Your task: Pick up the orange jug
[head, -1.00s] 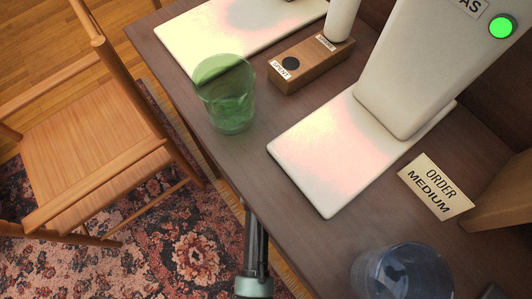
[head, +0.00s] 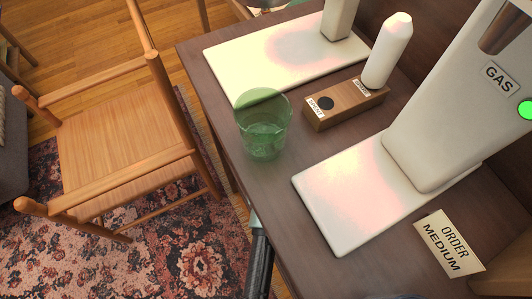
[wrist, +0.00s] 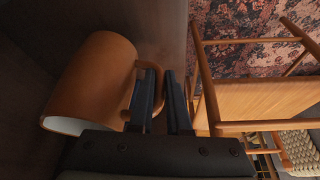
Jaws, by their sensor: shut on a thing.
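The orange jug (wrist: 88,82) shows in the wrist view, left of my fingers. Its pale inside shows at the open rim, at the lower left. Its handle is on the side toward my gripper (wrist: 160,78). My gripper is shut on the handle, with one dark finger on each side; the fingers partly hide the handle. The head view does not show the jug or my fingertips. I cannot tell from the wrist view whether the jug touches the surface behind it.
In the head view a green glass (head: 263,128) stands near the edge of the dark table (head: 245,185). A wooden chair (head: 125,140) stands left of the table.

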